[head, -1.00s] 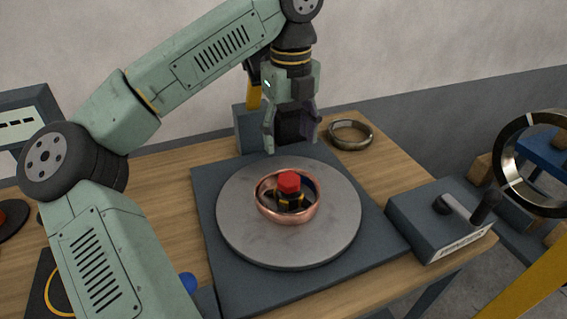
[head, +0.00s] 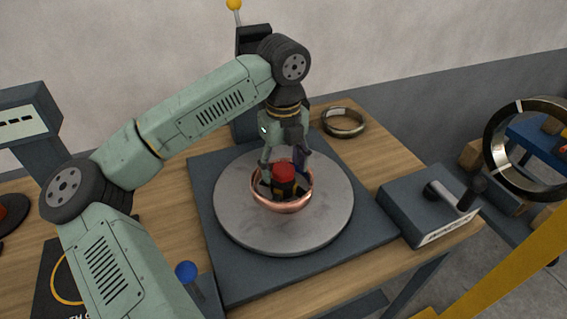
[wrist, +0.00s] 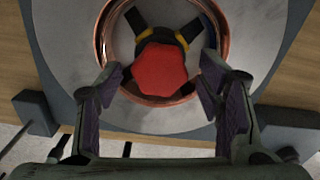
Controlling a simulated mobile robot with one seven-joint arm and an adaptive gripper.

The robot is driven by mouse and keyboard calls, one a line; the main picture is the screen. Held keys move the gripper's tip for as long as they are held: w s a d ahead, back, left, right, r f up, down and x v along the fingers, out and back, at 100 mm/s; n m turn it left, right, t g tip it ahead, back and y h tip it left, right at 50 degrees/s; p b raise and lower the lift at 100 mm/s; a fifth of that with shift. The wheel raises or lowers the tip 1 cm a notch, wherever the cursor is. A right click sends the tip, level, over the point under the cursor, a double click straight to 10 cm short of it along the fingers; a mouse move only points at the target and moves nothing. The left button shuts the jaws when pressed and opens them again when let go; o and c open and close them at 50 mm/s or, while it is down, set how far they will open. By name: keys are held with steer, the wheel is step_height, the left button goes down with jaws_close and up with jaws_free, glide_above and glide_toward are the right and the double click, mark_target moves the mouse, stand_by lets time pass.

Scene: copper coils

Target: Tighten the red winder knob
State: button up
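The red winder knob (head: 284,172) sits on a dark hub with yellow bands, in the middle of a copper coil (head: 281,205). In the wrist view the knob (wrist: 161,73) shows a faceted red top, with dark arms reaching out from the hub. My gripper (head: 284,165) is low over the hub, with one finger on each side of the knob. In the wrist view my gripper (wrist: 159,85) is open, and gaps show between both fingers and the knob. The fingers' exact height against the knob is hard to tell.
The coil lies on a round grey turntable (head: 237,219) set on a dark base plate (head: 213,264). A loose metal ring (head: 343,122) lies behind right. A grey box with a crank handle (head: 428,212) stands right. A blue ball-topped lever (head: 186,271) stands front left.

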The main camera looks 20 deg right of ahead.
steer(key=c, duration=1.1)
steer(key=shift+b, duration=0.3)
